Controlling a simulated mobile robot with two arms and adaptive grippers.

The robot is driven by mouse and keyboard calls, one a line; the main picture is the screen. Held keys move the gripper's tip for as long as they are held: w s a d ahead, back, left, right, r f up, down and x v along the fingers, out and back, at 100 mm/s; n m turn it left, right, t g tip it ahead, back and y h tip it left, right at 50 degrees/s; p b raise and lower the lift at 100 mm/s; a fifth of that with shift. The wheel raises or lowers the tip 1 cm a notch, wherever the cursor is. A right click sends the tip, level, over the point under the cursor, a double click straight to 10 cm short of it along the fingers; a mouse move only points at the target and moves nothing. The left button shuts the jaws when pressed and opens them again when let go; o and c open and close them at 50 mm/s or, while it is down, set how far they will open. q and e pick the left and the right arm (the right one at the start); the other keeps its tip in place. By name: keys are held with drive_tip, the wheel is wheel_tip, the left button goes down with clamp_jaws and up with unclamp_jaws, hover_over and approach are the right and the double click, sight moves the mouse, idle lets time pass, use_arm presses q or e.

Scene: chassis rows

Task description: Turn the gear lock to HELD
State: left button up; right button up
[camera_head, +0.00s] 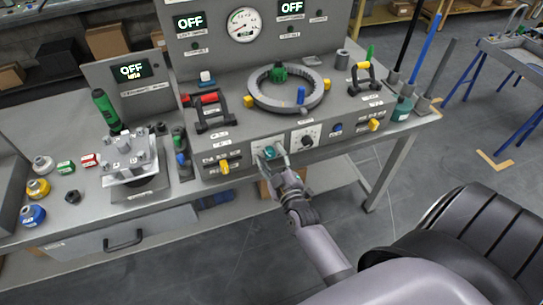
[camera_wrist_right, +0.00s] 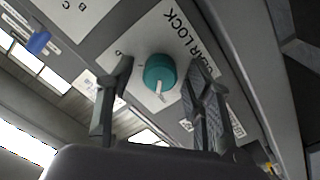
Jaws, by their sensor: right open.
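The gear lock is a round teal knob (camera_wrist_right: 159,73) on a pale plate on the bench's front panel. Its white pointer mark points toward the bottom of the right wrist view. In the head view the teal knob (camera_head: 269,153) shows just beyond my right gripper (camera_head: 276,163). In the wrist view my right gripper (camera_wrist_right: 162,68) is open, with one finger on each side of the knob. I cannot tell whether either finger touches it. My left gripper is not in view.
A dark dial (camera_head: 306,140) sits right of the knob on the same panel. Yellow handles (camera_head: 224,167) and (camera_head: 374,124) stick out farther along it. A grey ring (camera_head: 256,97) lies on the bench above. The floor before the bench is mostly clear.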

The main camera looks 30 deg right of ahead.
drive_tip(key=shift+c, duration=0.3)
clamp_jaws()
idle(0.4)
